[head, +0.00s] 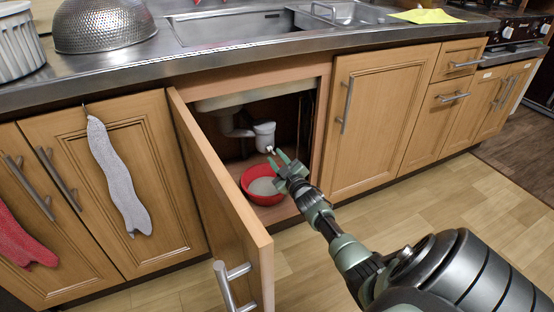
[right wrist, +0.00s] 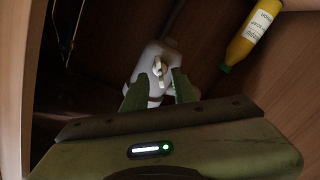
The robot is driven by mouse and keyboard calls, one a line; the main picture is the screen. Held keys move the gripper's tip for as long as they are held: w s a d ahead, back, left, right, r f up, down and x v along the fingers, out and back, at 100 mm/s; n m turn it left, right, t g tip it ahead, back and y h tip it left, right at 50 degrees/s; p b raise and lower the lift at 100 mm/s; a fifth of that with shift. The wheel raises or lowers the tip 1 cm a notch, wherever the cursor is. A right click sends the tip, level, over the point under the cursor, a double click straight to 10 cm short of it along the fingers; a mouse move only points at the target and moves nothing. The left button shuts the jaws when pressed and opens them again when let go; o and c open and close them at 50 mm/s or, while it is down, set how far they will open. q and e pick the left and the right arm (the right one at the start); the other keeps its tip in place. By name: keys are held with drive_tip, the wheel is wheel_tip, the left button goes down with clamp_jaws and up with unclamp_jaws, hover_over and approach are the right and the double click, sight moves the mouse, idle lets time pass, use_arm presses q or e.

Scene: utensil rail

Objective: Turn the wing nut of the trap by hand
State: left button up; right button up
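The white trap (head: 264,134) hangs under the sink inside the open cabinet. Its small pale wing nut (head: 270,149) sticks out from the trap toward my right gripper. My right gripper (head: 278,158) is at the cabinet opening, its fingertips close to the nut. In the right wrist view the wing nut (right wrist: 158,70) shows on the white trap body (right wrist: 148,56), just beyond and between the two green fingertips (right wrist: 157,82). The fingers are apart, with nothing visibly clamped; whether they touch the nut I cannot tell. My left gripper is not in view.
A red bowl (head: 249,192) with pale contents stands on the cabinet floor below the trap. The open cabinet door (head: 225,205) stands left of my right arm. A yellow bottle (right wrist: 253,35) shows in the right wrist view. Cloths hang on the doors at left.

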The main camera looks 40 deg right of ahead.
drive_tip(key=shift+w, duration=0.15)
drive_tip(key=shift+b+x, duration=0.85)
drive_tip(key=shift+x, duration=0.05)
drive_tip(key=shift+c, duration=0.4)
clamp_jaws()
